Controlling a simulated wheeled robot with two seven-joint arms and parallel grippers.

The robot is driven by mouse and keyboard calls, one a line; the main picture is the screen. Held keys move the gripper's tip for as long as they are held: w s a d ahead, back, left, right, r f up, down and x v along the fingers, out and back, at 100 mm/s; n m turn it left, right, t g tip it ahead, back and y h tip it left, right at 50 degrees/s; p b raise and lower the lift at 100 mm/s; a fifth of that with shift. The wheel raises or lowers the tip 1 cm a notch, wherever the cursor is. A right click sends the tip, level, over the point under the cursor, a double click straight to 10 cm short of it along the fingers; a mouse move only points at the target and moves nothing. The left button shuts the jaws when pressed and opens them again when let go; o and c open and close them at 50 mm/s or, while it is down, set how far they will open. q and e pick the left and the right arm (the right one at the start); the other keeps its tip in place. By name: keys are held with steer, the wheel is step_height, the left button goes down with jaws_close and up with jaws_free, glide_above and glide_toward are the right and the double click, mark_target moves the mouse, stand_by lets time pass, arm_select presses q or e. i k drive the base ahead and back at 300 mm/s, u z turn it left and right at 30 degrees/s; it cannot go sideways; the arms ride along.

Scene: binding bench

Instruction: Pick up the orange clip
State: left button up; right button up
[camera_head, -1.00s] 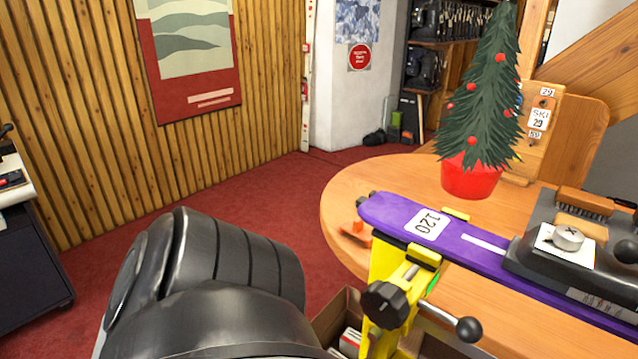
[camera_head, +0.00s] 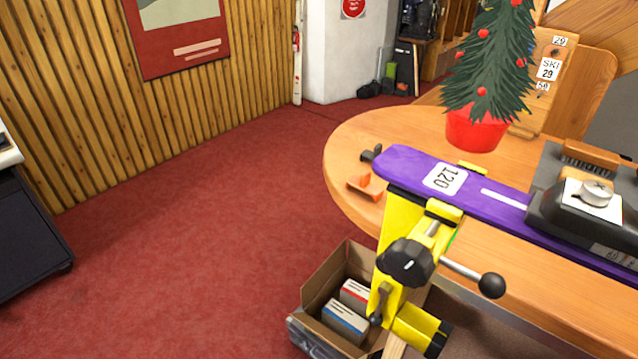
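The orange clip (camera_head: 365,187) lies on the wooden bench top near its rounded left end, just left of the tip of the purple ski. It is small, with one part standing up from a flat part. Neither of my grippers is in the head view, so whether they are open or shut does not show.
The purple ski (camera_head: 460,183) rests over a yellow vise (camera_head: 405,215) with black knobs at the bench (camera_head: 345,145) edge. A small Christmas tree (camera_head: 490,75) in a red pot stands behind. An open cardboard box (camera_head: 330,283) sits below. Red floor at left is clear.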

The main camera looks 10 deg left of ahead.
mark_target(363, 183)
steer(key=z, duration=3.6)
steer(key=k, duration=1.6)
steer(key=u, duration=1.55)
